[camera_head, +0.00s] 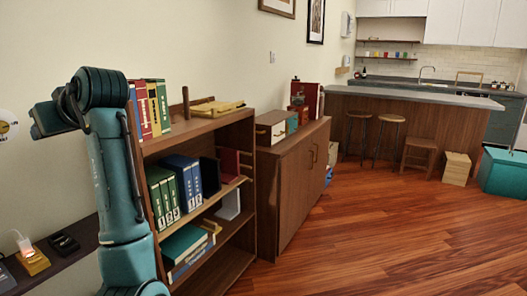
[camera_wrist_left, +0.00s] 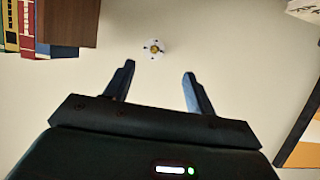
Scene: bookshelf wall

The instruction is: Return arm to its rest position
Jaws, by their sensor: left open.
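My left arm (camera_head: 122,190) rises at the left of the head view, in front of the near bookshelf's left side, and bends at the top toward the wall. Its fingers cannot be made out in the head view. In the wrist view my left gripper (camera_wrist_left: 156,82) has its two fingers spread apart, with nothing between them. Beyond the fingers is the pale wall with a round white fixture (camera_wrist_left: 153,49), apart from them. My right gripper is not in view.
The bookshelf (camera_head: 205,130) holds upright books (camera_head: 173,190) close beside my left arm. A dark ledge (camera_head: 75,243) with small objects is at lower left. A brown cabinet (camera_head: 292,185) stands beyond the shelf. The wooden floor (camera_head: 400,245) at right is clear.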

